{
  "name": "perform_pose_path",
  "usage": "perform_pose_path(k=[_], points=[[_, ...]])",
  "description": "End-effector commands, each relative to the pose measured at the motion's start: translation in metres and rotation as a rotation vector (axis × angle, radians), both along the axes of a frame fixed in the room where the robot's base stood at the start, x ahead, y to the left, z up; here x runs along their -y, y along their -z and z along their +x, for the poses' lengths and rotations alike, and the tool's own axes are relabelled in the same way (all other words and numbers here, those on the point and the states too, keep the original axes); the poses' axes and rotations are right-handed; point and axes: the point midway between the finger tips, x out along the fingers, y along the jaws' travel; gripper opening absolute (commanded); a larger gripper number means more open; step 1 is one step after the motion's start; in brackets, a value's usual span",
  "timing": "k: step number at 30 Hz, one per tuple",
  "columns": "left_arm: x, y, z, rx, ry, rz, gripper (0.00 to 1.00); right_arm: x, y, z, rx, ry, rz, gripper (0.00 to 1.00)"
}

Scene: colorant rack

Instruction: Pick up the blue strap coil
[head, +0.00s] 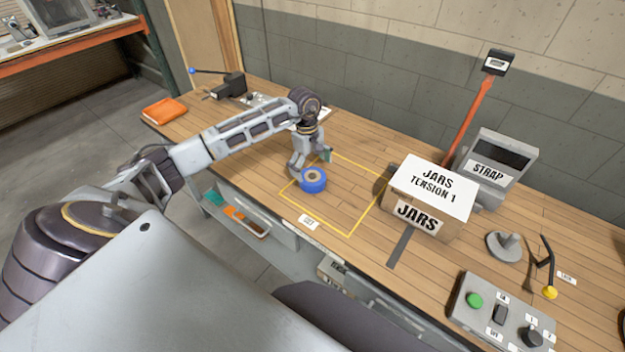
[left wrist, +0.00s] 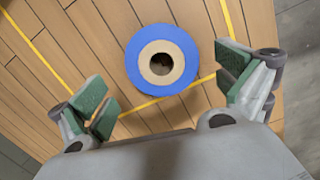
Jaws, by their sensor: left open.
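The blue strap coil (head: 313,181) lies flat on the wooden workbench, inside the left part of a yellow taped outline. It has a tan core with a dark hole. My left gripper (head: 311,162) is just above and behind the coil in the head view. In the left wrist view the coil (left wrist: 161,60) shows ahead of my open left gripper (left wrist: 165,95), roughly between its green finger pads and a little beyond them. The fingers do not hold it. My right gripper is not in view.
A box labelled JARS (head: 430,198) stands right of the yellow outline (head: 350,236), with a STRAP machine (head: 492,168) behind it. A control panel (head: 499,312) sits at the front right. An orange folded item (head: 164,110) lies at the far left. The outline's middle is clear.

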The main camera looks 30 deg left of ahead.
Motion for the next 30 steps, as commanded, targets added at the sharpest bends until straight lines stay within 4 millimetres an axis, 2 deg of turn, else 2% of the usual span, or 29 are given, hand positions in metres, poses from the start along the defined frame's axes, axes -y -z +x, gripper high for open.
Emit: perform_pose_path(k=[7,13,19,29,30], points=[[0.006,0.02,-0.006,-0.002,0.0,0.0,1.0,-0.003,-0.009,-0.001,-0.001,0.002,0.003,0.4],[0.008,0.038,-0.006,-0.001,-0.001,0.0,1.0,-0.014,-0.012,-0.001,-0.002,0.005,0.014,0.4],[0.008,0.041,-0.005,0.0,-0.001,0.001,1.0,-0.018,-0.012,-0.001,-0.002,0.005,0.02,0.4],[0.008,0.04,-0.006,0.0,0.0,0.001,1.0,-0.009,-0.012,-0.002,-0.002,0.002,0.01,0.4],[0.008,0.04,-0.006,0.0,0.0,0.001,0.95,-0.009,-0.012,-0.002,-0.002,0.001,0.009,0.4]])
